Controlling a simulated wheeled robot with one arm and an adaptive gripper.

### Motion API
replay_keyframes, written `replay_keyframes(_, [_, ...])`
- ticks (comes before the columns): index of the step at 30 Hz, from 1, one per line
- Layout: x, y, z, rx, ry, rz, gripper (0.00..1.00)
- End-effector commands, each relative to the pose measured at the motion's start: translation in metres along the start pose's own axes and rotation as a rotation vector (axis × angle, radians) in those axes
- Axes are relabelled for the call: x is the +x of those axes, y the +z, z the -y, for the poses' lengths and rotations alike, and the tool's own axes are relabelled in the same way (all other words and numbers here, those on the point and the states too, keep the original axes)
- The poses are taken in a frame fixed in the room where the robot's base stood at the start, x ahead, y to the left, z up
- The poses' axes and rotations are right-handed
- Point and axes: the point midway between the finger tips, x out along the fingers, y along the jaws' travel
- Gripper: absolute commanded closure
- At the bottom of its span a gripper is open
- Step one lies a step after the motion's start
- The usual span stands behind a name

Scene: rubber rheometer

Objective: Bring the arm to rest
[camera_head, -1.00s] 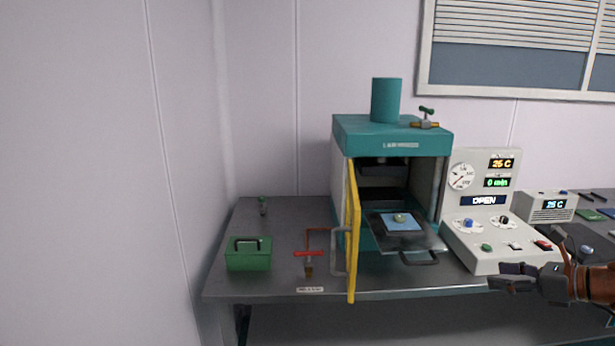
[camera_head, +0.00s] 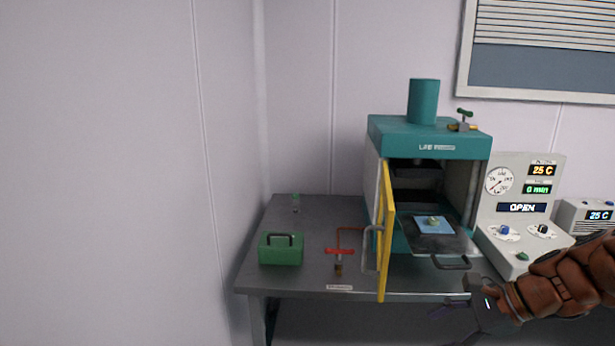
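My gripper (camera_head: 455,318) is at the lower right, in front of the table's front edge and below the tray handle. Its fingers are dark and partly blurred, and I cannot tell whether they are apart. I see nothing held in it. My brown forearm comes in from the right edge and covers part of the control panel (camera_head: 512,215). The teal press (camera_head: 424,140) stands on the table with its yellow door (camera_head: 386,235) swung open. A tray (camera_head: 460,245) with a handle sticks out of it, bearing a blue sheet (camera_head: 443,227) with a small pale greenish piece (camera_head: 433,220) on it.
A green toolbox (camera_head: 281,250) and a red-handled valve (camera_head: 340,251) stand left of the press on the grey table (camera_head: 312,228). The panel reads OPEN. A wall is close on the left.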

Motion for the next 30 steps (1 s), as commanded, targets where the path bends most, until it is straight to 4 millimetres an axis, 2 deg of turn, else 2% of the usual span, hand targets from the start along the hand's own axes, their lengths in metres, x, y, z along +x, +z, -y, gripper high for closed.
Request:
replay_keyframes(1, [0.013, 0.016, -0.018, -0.088, 0.065, -0.021, 0.38])
replay_keyframes(3, [0.025, 0.030, -0.042, -0.210, 0.146, -0.054, 0.38])
replay_keyframes(7, [0.042, 0.049, -0.088, -0.435, 0.298, -0.100, 0.38])
replay_keyframes(12, [0.049, 0.059, -0.147, -0.732, 0.491, -0.151, 0.38])
replay_keyframes(18, [0.040, 0.055, -0.205, -1.079, 0.707, -0.194, 0.38])
replay_keyframes(24, [0.026, 0.042, -0.239, -1.330, 0.868, -0.214, 0.38])
replay_keyframes(30, [0.019, 0.035, -0.249, -1.424, 0.929, -0.220, 0.38])
